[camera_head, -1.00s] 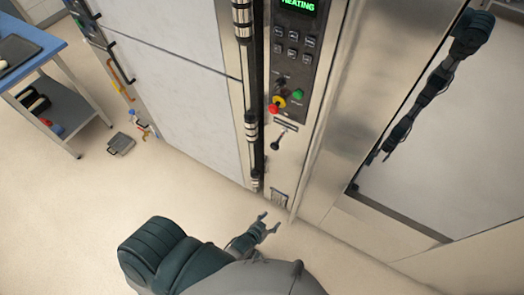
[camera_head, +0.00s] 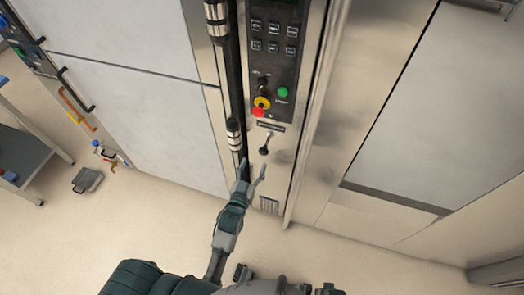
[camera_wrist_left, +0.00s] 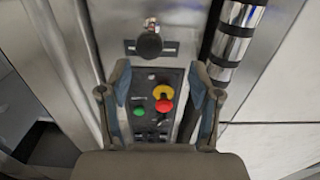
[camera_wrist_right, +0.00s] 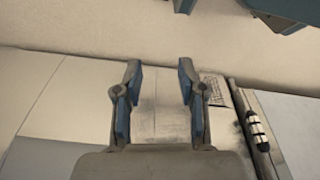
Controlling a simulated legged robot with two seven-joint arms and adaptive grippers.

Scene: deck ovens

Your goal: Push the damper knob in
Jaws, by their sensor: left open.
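The damper knob (camera_head: 264,151) is a black ball on a short metal rod. It sticks out from a slotted plate on the narrow steel panel, below the red and yellow button. In the left wrist view the knob (camera_wrist_left: 149,45) stands a little beyond the fingertips, nearly centred between them. My left gripper (camera_head: 252,172) is open and empty, just below the knob in the head view and apart from it. My right gripper (camera_wrist_right: 160,68) is open and empty in the right wrist view, with pale floor and steel panels beyond it.
A control panel (camera_head: 275,45) with several buttons is above the knob. A vertical handle bar with steel bands (camera_head: 234,135) runs close to the left of my left gripper. A small vent (camera_head: 269,205) is below. Floor at lower right is clear.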

